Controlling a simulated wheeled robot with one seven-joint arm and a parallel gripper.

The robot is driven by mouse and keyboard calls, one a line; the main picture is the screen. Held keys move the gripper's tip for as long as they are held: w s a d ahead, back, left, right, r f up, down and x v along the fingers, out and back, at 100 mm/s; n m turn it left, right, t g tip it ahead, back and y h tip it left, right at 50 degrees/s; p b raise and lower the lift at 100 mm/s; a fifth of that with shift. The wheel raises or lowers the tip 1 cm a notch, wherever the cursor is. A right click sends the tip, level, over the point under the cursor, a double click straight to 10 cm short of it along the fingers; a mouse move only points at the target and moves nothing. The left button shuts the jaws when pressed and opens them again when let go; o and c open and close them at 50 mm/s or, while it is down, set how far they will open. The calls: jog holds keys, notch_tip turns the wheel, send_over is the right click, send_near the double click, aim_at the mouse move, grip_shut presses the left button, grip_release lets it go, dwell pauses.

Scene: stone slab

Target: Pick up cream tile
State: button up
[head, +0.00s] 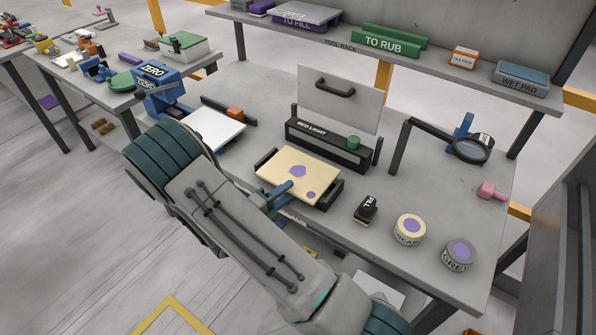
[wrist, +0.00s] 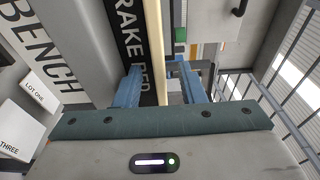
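The cream tile (head: 297,172) is a flat pale slab with two purple spots on its upper face. In the head view it rests tilted in a dark holder (head: 328,192) in the middle of the bench. My gripper (head: 280,190) is at its near edge, with one blue finger over the upper face. In the wrist view the tile's edge (wrist: 157,45) runs as a pale strip between the two fingers of my gripper (wrist: 163,75). Gaps show between fingers and tile, so the gripper looks open around the edge. My arm hides the holder's near left part.
A black stamp (head: 366,208), a cream-lidded jar (head: 409,229) and a grey jar (head: 459,253) stand to the right. Behind the tile is a dark box (head: 325,146) with an upright panel (head: 340,98). A magnifier (head: 470,149) stands at the back right.

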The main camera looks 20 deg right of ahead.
grip_shut()
jog(key=shift+r, duration=0.1)
